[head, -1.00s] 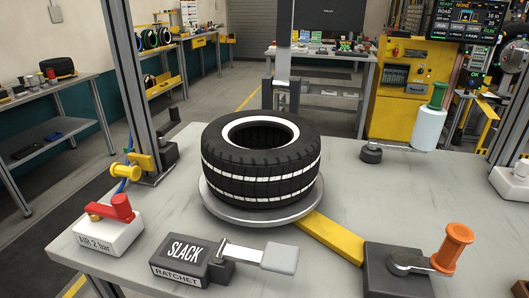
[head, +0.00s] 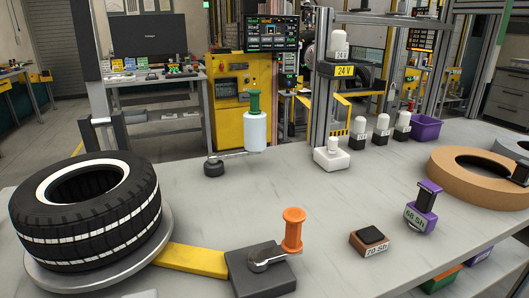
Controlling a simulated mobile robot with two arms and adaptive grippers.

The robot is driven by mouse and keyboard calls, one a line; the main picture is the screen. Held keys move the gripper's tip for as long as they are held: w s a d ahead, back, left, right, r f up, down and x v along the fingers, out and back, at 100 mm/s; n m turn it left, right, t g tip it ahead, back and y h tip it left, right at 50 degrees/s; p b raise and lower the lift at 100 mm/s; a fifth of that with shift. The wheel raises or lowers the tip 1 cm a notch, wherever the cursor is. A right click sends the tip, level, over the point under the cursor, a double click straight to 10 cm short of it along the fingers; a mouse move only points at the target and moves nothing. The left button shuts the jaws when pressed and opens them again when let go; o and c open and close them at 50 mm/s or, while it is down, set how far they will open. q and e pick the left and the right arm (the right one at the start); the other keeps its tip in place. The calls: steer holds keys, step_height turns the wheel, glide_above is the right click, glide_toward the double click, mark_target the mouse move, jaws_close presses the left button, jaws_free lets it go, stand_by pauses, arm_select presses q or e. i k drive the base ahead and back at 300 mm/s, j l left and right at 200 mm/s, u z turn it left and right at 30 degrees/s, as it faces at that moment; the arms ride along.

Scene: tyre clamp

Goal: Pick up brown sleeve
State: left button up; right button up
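A wide brown ring (head: 457,172), which looks like the brown sleeve, lies flat on the workbench (head: 340,215) at the right of the head view. The right edge of the picture cuts it off. A small dark part (head: 520,170) shows in front of its opening at that edge; I cannot tell what it is. Neither of my grippers is in view.
A tyre (head: 85,220) on a round plate stands at the left. An orange-handled crank (head: 293,232), a 70 Sh block (head: 369,241) and a purple 68 Sh tool (head: 421,208) are near the front. The bench middle is clear.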

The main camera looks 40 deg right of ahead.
mark_target(510, 193)
steer(key=z, duration=2.45)
steer(key=i+l+u, duration=0.25)
steer(key=l, duration=0.1)
